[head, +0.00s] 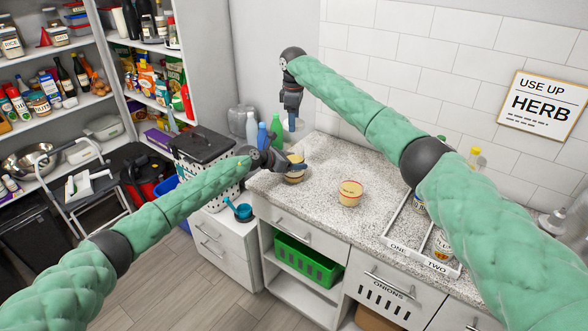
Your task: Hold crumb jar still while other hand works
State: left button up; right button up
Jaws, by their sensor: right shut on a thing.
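A small tan jar (292,178) stands on the speckled counter near its left end. My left gripper (298,166) is right at this jar, with its dark fingers across the upper part and hiding some of it. I cannot tell how far its jaws are apart. A second tan jar (350,194) with a red-edged label stands apart on the counter to the right. I cannot read which one is the crumb jar. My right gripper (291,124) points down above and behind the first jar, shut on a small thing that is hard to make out.
Several bottles (251,130) stand at the counter's back left corner. A divided white tray (402,228) marked ONE and TWO lies at the right, partly behind my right arm. A black-lidded bin (203,143) and a blue scoop (243,212) are at the left.

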pick_arm(q)
jog(key=shift+c, duration=0.8)
pick_arm(e)
jog(key=shift+f, duration=2.45)
jog(key=shift+f, duration=0.85)
jog(key=shift+f, duration=0.55)
